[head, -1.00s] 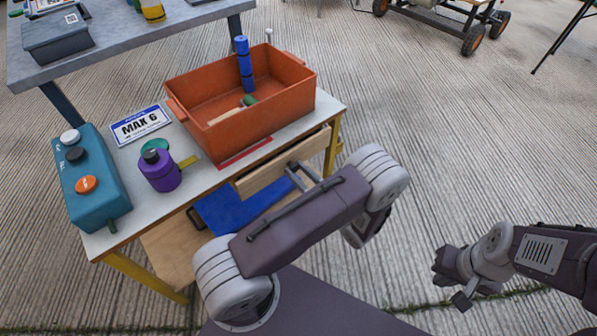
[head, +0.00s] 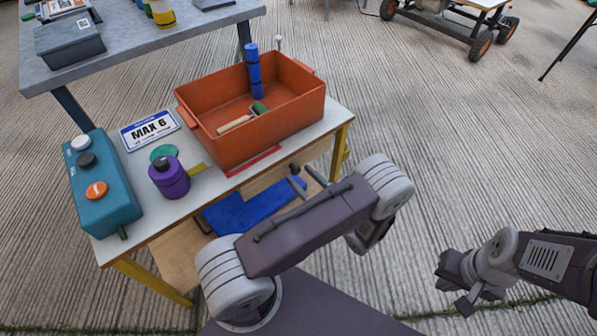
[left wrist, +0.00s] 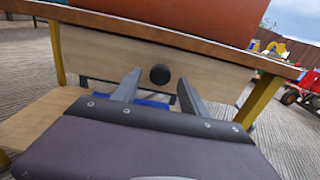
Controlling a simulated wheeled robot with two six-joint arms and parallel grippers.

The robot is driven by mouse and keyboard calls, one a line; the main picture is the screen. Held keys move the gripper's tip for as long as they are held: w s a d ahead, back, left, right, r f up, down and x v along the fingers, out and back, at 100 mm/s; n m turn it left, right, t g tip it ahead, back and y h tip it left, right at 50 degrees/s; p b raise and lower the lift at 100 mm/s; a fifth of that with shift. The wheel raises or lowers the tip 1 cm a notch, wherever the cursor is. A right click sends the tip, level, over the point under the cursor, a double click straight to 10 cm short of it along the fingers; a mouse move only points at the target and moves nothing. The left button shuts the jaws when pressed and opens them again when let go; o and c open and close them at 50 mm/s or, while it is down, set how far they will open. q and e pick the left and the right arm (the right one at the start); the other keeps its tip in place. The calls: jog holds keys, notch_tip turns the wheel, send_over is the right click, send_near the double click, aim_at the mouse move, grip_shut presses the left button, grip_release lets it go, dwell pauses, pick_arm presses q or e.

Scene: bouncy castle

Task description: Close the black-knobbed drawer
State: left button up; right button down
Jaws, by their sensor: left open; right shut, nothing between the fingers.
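The drawer has a pale wooden front (left wrist: 105,58) with a round black knob (left wrist: 159,74), seen head-on in the left wrist view. Its front sits close beneath the tabletop edge; any small gap is hard to judge. In the head view the knob (head: 294,168) shows just beyond my left gripper (head: 305,178). The left gripper is open, its fingers (left wrist: 158,86) pointing at the front, one on each side of the knob. Contact cannot be told. My right gripper (head: 458,290) is shut and empty, well right of the table.
The table (head: 140,232) carries an orange crate (head: 215,150), a purple bottle (head: 170,180), a teal button box (head: 105,200) and a MAX 6 sign (head: 150,129). A blue item (head: 235,212) lies on the lower shelf. Open floor lies right.

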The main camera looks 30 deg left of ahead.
pick_arm(q)
jog(key=p+v, duration=0.1)
jog(key=v, duration=0.6)
jog(key=shift+p, duration=0.3)
